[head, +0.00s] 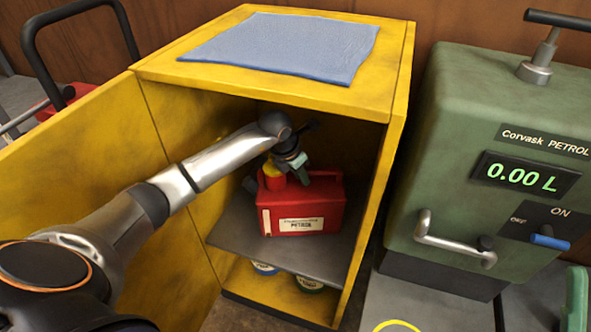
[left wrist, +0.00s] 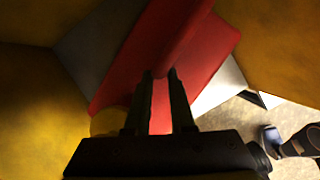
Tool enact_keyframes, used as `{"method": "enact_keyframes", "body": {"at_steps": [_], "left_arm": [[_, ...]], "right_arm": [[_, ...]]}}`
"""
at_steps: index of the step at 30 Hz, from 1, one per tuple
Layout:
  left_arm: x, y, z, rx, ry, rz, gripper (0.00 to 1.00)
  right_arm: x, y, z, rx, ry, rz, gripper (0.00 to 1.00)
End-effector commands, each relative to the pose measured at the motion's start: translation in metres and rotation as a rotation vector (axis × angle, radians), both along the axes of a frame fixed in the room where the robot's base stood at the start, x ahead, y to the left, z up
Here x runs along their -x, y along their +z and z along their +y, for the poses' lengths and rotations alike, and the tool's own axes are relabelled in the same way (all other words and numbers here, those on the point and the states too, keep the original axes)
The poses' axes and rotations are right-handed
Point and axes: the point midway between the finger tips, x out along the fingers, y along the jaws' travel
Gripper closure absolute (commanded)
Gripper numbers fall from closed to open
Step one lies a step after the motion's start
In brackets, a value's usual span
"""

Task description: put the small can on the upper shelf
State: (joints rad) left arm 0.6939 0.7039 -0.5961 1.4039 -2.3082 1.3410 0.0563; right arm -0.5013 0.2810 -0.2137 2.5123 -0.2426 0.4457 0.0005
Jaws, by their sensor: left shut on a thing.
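The small can is a red petrol can (head: 325,196) with a yellow cap and a white "PETROL" label. It stands upright on the grey upper shelf (head: 237,236) inside the yellow cabinet (head: 153,122). My left gripper (head: 297,166) reaches into the cabinet from the left and is shut on the top of the can, at its handle. In the left wrist view the red can (left wrist: 200,50) fills the middle, with the two fingers (left wrist: 160,80) close together over it. The gripper hides part of the can's top. My right gripper is not in view.
The cabinet door (head: 65,165) is open to the left. Below the shelf are several tins (head: 309,284). A blue cloth (head: 285,45) lies on the cabinet top. A green petrol pump (head: 500,110) reading 0.00 L stands at the right, close to the cabinet.

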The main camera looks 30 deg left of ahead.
Motion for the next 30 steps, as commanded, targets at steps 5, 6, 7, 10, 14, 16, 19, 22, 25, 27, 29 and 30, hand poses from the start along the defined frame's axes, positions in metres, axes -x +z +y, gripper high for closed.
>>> {"method": "enact_keyframes", "body": {"at_steps": [5,6,7,10,14,16,19,22,25,27,29,30], "left_arm": [[-0.0041,0.0020,-0.0079,0.002,0.000,-0.015,1.00],[-0.0041,0.0015,-0.0088,0.002,0.000,-0.015,1.00],[-0.0041,0.0013,-0.0093,0.002,0.000,-0.015,1.00],[-0.0040,0.0011,-0.0097,0.001,0.001,-0.014,1.00],[-0.0040,0.0013,-0.0094,0.001,0.001,-0.014,1.00],[-0.0039,0.0012,-0.0094,0.001,0.001,-0.014,1.00],[-0.0039,-0.0011,-0.0092,0.001,0.001,-0.013,1.00],[-0.0015,-0.0054,-0.0090,-0.001,0.002,-0.003,0.71],[-0.0015,-0.0054,-0.0090,-0.001,0.002,-0.003,0.60],[-0.0014,-0.0054,-0.0089,-0.001,0.002,-0.003,0.52],[-0.0014,-0.0054,-0.0089,-0.001,0.002,-0.003,0.48],[-0.0014,-0.0054,-0.0089,-0.001,0.001,-0.003,0.48]], "right_arm": [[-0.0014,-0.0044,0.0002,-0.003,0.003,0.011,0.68],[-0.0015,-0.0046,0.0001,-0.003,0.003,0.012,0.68],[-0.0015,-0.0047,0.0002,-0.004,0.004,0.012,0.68],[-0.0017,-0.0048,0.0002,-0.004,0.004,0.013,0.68],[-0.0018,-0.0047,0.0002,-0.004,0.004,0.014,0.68],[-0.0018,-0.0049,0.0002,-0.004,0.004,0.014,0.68],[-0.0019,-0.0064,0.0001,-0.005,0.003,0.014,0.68],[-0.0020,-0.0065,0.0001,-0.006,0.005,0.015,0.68],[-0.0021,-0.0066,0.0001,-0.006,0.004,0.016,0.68],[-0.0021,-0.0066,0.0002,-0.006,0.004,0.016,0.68],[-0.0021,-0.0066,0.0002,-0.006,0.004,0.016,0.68],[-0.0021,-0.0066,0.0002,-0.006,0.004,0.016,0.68]]}}
